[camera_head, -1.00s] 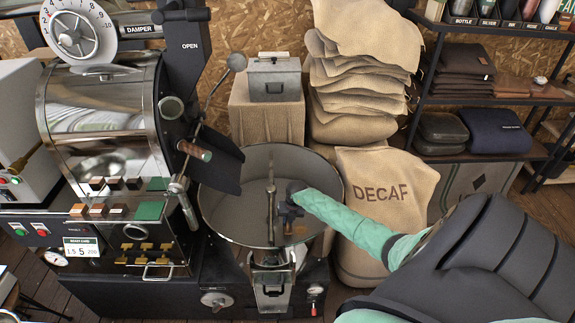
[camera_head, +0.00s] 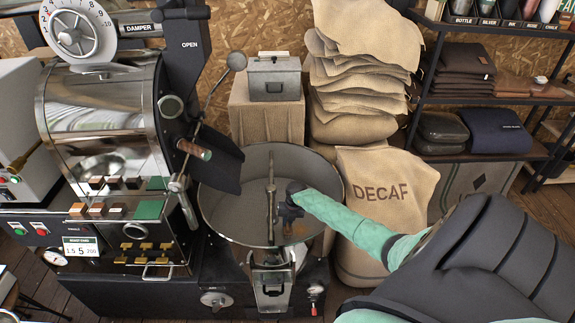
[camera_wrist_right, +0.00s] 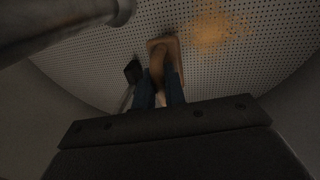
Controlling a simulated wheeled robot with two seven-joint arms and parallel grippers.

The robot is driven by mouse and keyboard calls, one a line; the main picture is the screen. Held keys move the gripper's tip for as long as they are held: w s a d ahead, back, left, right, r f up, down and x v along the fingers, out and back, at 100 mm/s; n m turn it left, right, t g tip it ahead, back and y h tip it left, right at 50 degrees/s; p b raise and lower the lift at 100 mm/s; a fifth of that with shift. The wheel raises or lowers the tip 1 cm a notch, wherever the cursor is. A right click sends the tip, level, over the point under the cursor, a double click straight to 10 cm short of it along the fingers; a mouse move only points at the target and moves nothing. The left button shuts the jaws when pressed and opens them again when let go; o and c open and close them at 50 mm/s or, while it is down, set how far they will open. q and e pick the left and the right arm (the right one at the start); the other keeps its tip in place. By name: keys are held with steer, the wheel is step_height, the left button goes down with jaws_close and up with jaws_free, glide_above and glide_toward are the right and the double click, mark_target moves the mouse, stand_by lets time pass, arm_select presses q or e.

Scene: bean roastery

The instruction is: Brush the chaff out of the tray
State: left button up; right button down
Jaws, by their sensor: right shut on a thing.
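The tray (camera_head: 228,222) is a wide round grey pan with a perforated floor, which also shows in the right wrist view (camera_wrist_right: 95,50). My right gripper (camera_head: 288,222) is inside the pan, right of its centre post. In the right wrist view its two blue fingers (camera_wrist_right: 160,92) are shut on a brown brush (camera_wrist_right: 158,50), low over the perforated floor. Whether the brush touches the floor is unclear. An orange-brown patch of chaff (camera_wrist_right: 215,28) lies on the floor just beyond and right of the brush. My left gripper is not in view.
A post with arms (camera_head: 271,205) stands in the pan's middle; a thick grey bar (camera_wrist_right: 60,28) crosses the upper left of the wrist view. The roaster (camera_head: 105,115) stands left, a DECAF sack (camera_head: 385,190) right, and a metal box (camera_head: 273,80) behind.

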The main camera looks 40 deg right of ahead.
steer(key=shift+f+b, duration=0.6)
steer(key=shift+f, duration=0.25)
stand_by(0.3)
